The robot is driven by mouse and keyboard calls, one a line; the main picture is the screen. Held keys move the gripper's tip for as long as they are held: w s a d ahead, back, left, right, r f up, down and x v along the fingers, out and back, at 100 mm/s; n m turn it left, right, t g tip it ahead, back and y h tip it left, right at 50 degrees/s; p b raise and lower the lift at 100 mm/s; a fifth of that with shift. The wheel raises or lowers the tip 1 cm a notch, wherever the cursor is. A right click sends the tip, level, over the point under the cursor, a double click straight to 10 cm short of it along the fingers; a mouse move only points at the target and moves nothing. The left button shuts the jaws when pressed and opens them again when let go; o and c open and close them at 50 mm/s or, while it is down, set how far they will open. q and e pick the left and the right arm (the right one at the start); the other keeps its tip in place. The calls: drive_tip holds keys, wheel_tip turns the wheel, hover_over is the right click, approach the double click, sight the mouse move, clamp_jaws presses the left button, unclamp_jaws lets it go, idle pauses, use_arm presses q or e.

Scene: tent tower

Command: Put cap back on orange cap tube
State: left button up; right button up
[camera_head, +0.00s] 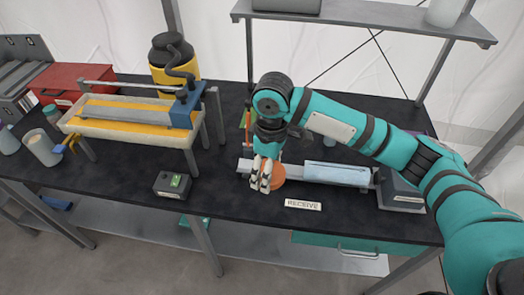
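A pale blue-grey tube (337,174) lies on its side along a grey metal bench fixture. An orange round cap (278,174) is at the left end of the tube, partly hidden by my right gripper. My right gripper (261,180) points down in front of the cap with its white and dark fingers close together. I cannot tell whether the fingers grip the cap or only overlap it in this view, nor whether the cap touches the tube. My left gripper is not in view.
A "RECEIVE" label (303,204) lies in front of the tube on the black bench. A small dark box with a green button (173,185) stands to the left. A raised yellow and blue trough (130,118) and a red box (75,82) are further left. A shelf (365,14) hangs above.

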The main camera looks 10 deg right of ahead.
drive_tip(key=s+d+f+m, duration=0.3)
drive_tip(key=s+f+m, duration=0.2)
drive_tip(key=s+f, duration=0.15)
drive_tip(key=s+d+f+m, duration=0.3)
drive_tip(key=s+f+m, duration=0.2)
drive_tip(key=s, duration=0.3)
use_arm(q)
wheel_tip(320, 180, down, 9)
drive_tip(key=b, duration=0.9)
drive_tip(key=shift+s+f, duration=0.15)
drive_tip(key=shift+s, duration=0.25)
use_arm(e)
wheel_tip(320, 180, down, 9)
drive_tip(key=shift+d+f, duration=0.15)
drive_tip(key=shift+d, duration=0.2)
